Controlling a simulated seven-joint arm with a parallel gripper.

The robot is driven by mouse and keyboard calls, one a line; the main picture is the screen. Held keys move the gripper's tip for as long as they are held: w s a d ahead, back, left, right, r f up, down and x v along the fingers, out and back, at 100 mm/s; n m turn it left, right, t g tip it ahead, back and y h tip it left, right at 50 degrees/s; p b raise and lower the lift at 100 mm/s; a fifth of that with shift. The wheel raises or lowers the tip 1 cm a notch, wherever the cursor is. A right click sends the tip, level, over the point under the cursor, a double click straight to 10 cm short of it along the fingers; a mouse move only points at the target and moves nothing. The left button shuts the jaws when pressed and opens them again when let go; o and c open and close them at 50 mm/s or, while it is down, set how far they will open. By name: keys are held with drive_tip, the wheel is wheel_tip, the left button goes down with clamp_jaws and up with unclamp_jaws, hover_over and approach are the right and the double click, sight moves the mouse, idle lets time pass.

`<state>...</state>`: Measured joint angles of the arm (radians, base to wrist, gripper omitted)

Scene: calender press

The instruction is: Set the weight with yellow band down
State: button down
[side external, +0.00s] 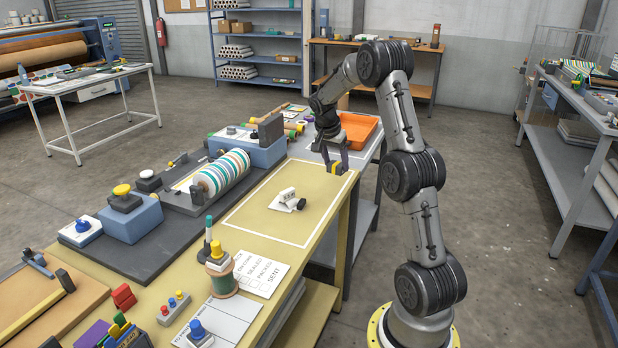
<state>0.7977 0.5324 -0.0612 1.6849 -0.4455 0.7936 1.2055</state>
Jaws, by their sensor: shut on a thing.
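My gripper (334,159) is shut on the weight with yellow band (337,168), a small dark block with yellow on it. The fingers cover part of the weight. It shows over the far right corner of the white outline on the tan work table (262,236). I cannot tell whether the weight touches the table or hangs just above it.
Inside the outline lies a small white item with a black end (290,200). Left of it is a press with a striped roller (222,174). An orange tray (358,128) stands behind my gripper. The rest of the outlined area is clear.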

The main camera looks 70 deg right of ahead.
drive_tip(key=shift+w, duration=0.1)
drive_tip(key=w+a+n+t+y, duration=0.1)
drive_tip(key=w+a+n+t, duration=0.3)
drive_tip(key=a, duration=0.9)
drive_tip(key=w+a+n, duration=0.2)
drive_tip(key=a+n, duration=0.4)
drive_tip(key=a, duration=0.7)
drive_tip(key=shift+n, duration=0.3)
drive_tip(key=w+d+f, duration=0.1)
drive_tip(key=w+f, duration=0.2)
drive_tip(key=w, duration=0.1)
drive_tip(key=w+d+f, duration=0.2)
drive_tip(key=w+f, duration=0.1)
drive_tip(key=w, duration=0.2)
drive_tip(key=w+d+f, duration=0.2)
drive_tip(key=w+f, duration=0.1)
drive_tip(key=w, duration=0.1)
drive_tip(key=shift+w+d+f, duration=0.1)
drive_tip(key=shift+w+f, duration=0.1)
drive_tip(key=shift+w, duration=0.05)
drive_tip(key=shift+f, duration=1.5)
drive_tip(key=shift+f, duration=0.1)
drive_tip(key=shift+c, duration=0.5)
unclamp_jaws()
drive_tip(key=shift+f, duration=0.15)
